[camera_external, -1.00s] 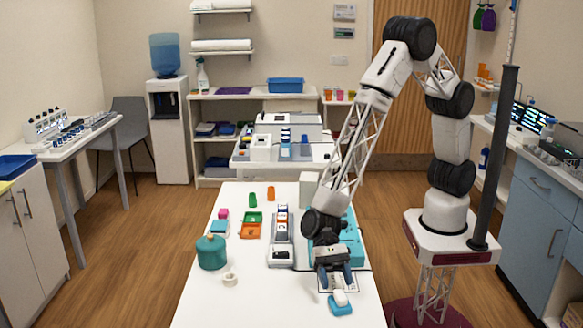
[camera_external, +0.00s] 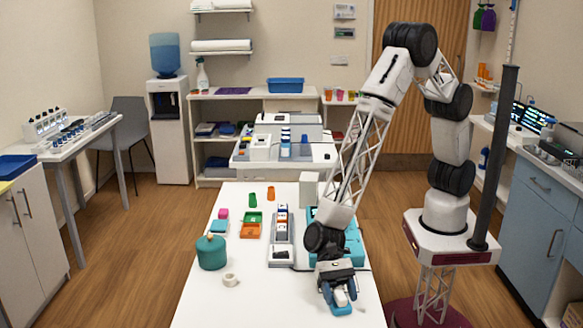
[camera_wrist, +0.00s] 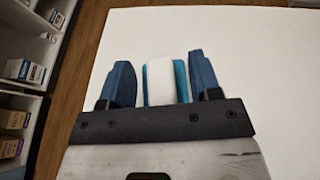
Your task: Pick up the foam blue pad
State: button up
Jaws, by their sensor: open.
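A small blue pad (camera_external: 342,310) lies near the front right of the white table, with a white piece on its top. In the wrist view the white top (camera_wrist: 160,82) and the blue edge (camera_wrist: 182,80) show between my fingers. My gripper (camera_external: 340,294) is open, with one blue finger on each side of the pad; the wrist view shows the same gripper (camera_wrist: 163,82) with narrow gaps to both fingers. No grip on the pad is visible. The lower part of the pad is hidden by the gripper body in the wrist view.
On the white table (camera_external: 215,300) stand a teal pot (camera_external: 211,252), a white tape roll (camera_external: 230,280), small orange and green trays (camera_external: 251,224), and a grey rack (camera_external: 281,245). A teal case (camera_external: 354,245) lies behind my gripper. The front left of the table is clear.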

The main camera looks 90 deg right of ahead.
aim_at(341, 294)
jog(key=c, duration=0.5)
jog(key=shift+c, duration=0.2)
jog(key=shift+r, duration=0.1)
jog(key=shift+r, duration=0.65)
notch_tip(341, 294, up, 2)
jog(key=s+d, duration=0.3)
jog(key=d, duration=0.1)
jog(key=s+d+r, duration=0.1)
jog(key=s+d, duration=0.6)
jog(key=d, duration=0.1)
jog(key=shift+s+r, duration=0.25)
jog(key=shift+s, duration=0.05)
